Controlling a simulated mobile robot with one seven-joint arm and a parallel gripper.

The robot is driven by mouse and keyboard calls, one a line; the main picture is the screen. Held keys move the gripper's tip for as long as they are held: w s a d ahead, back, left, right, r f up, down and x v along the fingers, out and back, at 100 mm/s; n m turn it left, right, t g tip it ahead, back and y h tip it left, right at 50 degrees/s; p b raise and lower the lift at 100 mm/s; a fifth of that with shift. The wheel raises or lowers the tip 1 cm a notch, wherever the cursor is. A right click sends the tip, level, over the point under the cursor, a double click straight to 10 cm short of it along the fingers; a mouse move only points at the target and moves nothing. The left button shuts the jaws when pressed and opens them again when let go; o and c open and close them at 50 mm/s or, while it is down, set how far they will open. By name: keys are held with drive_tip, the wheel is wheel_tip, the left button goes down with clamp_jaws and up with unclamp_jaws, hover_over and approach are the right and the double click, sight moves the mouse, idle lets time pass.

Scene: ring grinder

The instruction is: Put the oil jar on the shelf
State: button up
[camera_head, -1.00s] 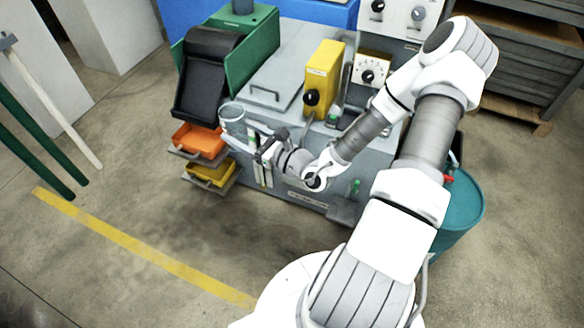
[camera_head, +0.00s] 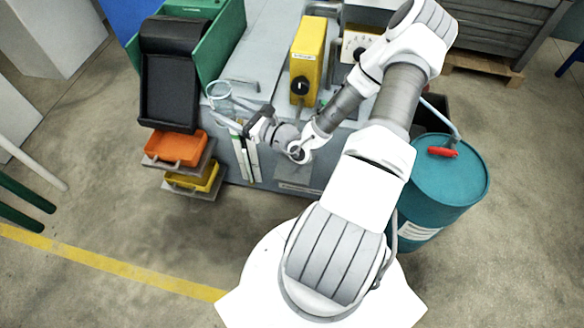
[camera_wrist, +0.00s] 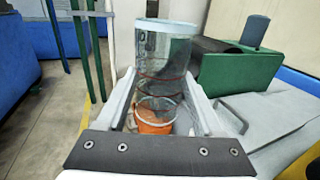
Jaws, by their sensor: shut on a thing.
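The oil jar is a clear glass cylinder (camera_head: 220,98) with a pale rim. In the wrist view the jar (camera_wrist: 165,60) stands roughly upright between my fingers, and red lines show on its wall. My gripper (camera_wrist: 160,98) is shut on it. Two small grey shelf plates (camera_head: 205,160) stick out at the machine's left front, one above the other. They carry an orange bin (camera_head: 176,148) and a yellow bin (camera_head: 193,179).
The grey machine (camera_head: 262,40) has a yellow control box (camera_head: 307,55) on it. A black tray (camera_head: 168,90) and green housing (camera_head: 222,40) stand left of the jar. A teal drum (camera_head: 447,185) with a red-handled pump stands at right.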

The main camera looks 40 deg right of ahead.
drive_tip(key=s+d+f+m+h+b, duration=0.1)
drive_tip(key=s+d+f+h+b, duration=0.2)
drive_tip(key=d+f, duration=0.45)
drive_tip(key=s+d+f+m+t+h+b, duration=0.15)
drive_tip(key=s+d+f, duration=0.3)
drive_tip(key=f, duration=0.55)
drive_tip(key=s+d+f+m+h+b, duration=0.2)
drive_tip(key=s+d+f+b, duration=0.3)
drive_tip(key=f, duration=0.4)
drive_tip(key=s+d+f+h+b, duration=0.1)
drive_tip(key=s+f+b, duration=0.1)
drive_tip(key=s+f, duration=0.75)
drive_tip(key=shift+m+g, duration=0.25)
drive_tip(key=w, duration=0.5)
drive_tip(key=w+d+f+b, duration=0.1)
drive_tip(key=w, duration=0.4)
drive_tip(key=w+b, duration=0.1)
drive_tip(key=w, duration=0.4)
drive_tip(key=shift+d+f, duration=0.25)
drive_tip(key=shift+f, duration=0.15)
drive_tip(key=w, duration=0.1)
drive_tip(key=w+f+b, duration=0.1)
drive_tip(key=w+b, duration=0.1)
drive_tip(key=shift+w+d+f+h, duration=0.1)
drive_tip(key=shift+d+f+h, duration=0.05)
drive_tip(key=shift+f+h, duration=0.2)
drive_tip(key=shift+r, duration=0.15)
